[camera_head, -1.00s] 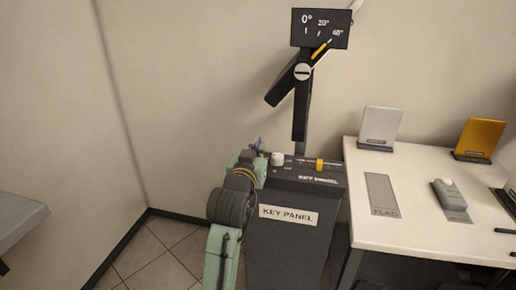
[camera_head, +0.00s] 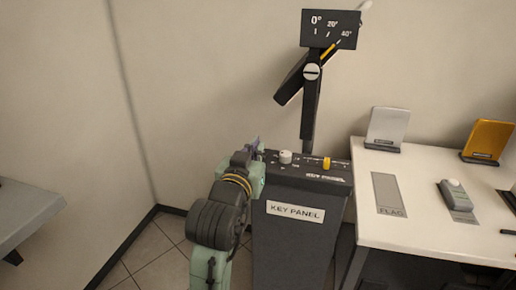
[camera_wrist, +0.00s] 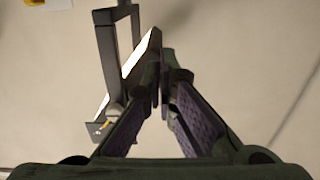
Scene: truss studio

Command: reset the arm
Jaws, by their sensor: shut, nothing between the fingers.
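My gripper (camera_head: 256,150) is at the left edge of the key panel's top in the head view, with my arm rising from below in front of the panel's left side. The wrist view shows the two fingers (camera_wrist: 160,85) meeting at their tips, shut and empty. Beyond them stand the dark post and tilted bar (camera_wrist: 110,60) of the angle stand. The key panel (camera_head: 295,235) is a dark pedestal with a white knob (camera_head: 285,157) and a yellow slider (camera_head: 326,163) on top.
Behind the panel stands the angle stand (camera_head: 310,110) with a degree sign (camera_head: 330,29) and a yellow pointer. A white table (camera_head: 430,235) at right bears a grey plate (camera_head: 388,129), an orange plate (camera_head: 487,141), a grey device (camera_head: 453,194) and a FLAG mat (camera_head: 385,185). A grey surface (camera_head: 22,215) is at left.

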